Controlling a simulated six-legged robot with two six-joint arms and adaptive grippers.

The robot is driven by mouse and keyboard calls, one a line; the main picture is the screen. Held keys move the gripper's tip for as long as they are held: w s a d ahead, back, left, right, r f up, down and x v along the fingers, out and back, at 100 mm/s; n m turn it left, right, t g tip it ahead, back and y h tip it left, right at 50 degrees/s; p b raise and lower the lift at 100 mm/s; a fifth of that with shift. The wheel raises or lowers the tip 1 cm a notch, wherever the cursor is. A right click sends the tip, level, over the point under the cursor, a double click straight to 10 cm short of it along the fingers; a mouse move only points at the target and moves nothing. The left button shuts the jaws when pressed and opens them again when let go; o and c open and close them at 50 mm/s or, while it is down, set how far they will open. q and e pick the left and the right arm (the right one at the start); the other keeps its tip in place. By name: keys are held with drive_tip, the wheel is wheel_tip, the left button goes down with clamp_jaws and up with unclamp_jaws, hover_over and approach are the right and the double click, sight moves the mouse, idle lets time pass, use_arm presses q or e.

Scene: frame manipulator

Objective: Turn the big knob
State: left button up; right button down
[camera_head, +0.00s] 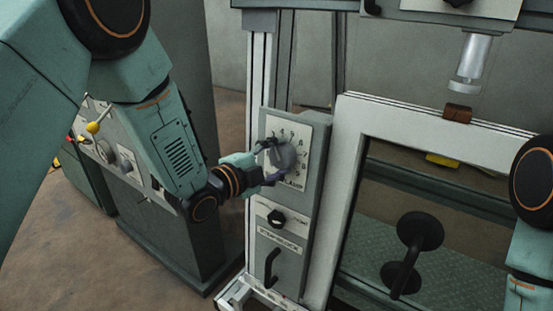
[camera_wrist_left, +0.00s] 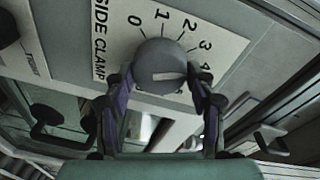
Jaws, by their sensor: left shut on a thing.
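The big knob (camera_head: 283,156) is a round grey dial on a white numbered plate (camera_head: 297,130) on the upright grey panel. In the left wrist view the knob (camera_wrist_left: 161,66) has a pale slot mark, and the numbers run around it beside the words "SIDE CLAMP". My left gripper (camera_head: 270,163) reaches the knob from the left. In the wrist view its two dark fingers (camera_wrist_left: 160,85) are at either side of the knob, shut on it. Part of the dial's numbers is hidden behind the fingers. My right gripper is not in view; only part of that arm shows at the right edge.
A small black knob (camera_head: 276,218) and a black handle (camera_head: 271,268) sit below on the same panel. A control cabinet (camera_head: 165,235) stands to the left.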

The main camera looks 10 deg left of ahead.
use_arm(q)
drive_tip(key=shift+m, duration=0.9)
drive_tip(key=shift+r, duration=0.1)
drive_tip(key=o, duration=1.2)
drive_tip(key=shift+v, duration=6)
